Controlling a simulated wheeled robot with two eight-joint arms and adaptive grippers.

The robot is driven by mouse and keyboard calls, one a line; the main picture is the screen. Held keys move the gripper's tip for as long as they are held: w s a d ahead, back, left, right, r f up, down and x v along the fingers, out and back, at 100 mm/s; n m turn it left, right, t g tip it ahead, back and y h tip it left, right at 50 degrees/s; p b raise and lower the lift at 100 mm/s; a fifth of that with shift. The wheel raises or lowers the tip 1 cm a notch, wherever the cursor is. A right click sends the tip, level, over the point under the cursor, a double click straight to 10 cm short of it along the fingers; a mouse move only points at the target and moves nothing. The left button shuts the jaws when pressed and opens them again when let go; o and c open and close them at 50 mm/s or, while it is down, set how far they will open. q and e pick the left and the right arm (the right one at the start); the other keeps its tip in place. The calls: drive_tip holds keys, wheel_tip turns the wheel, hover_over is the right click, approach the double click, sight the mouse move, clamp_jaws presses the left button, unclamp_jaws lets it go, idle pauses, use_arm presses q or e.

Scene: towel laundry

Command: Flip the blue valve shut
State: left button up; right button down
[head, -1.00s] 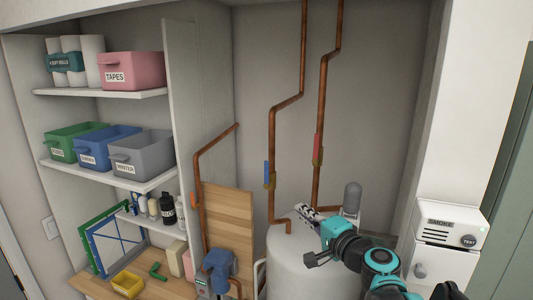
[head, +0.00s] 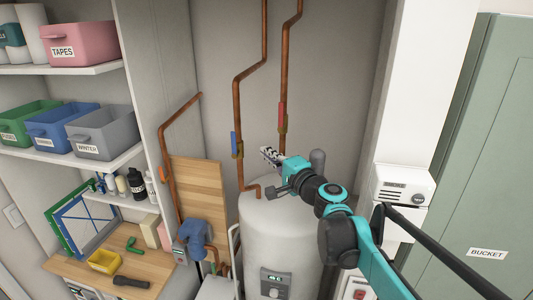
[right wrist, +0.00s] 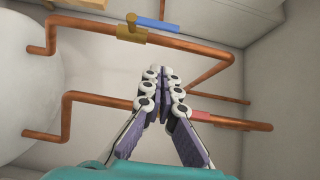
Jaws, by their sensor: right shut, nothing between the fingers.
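The blue valve (head: 236,144) sits on the left copper pipe, above the white tank, in the head view. Its blue handle lies along the pipe, with a brass body below it. In the right wrist view the blue handle (right wrist: 158,25) is at the top, beside the brass body (right wrist: 131,30). My right gripper (head: 268,154) is shut and empty. It is to the right of the blue valve at about its height in the head view, apart from it. In the right wrist view its fingertips (right wrist: 163,76) are together, between the two pipes. My left gripper is not in view.
A red-handled valve (head: 282,116) is on the right copper pipe, close to my right gripper. The white tank (head: 262,225) stands below. Shelves with bins (head: 104,132) are at left. A white wall box (head: 402,187) and green door (head: 490,150) are at right.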

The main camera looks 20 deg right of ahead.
sight(234, 145)
drive_tip(key=w+a+p, duration=0.2)
drive_tip(key=w+a, duration=0.2)
drive_tip(key=w, duration=0.5)
drive_tip(key=shift+a, duration=0.3)
drive_tip(key=shift+r+p, duration=0.15)
drive_tip(key=shift+p, duration=0.15)
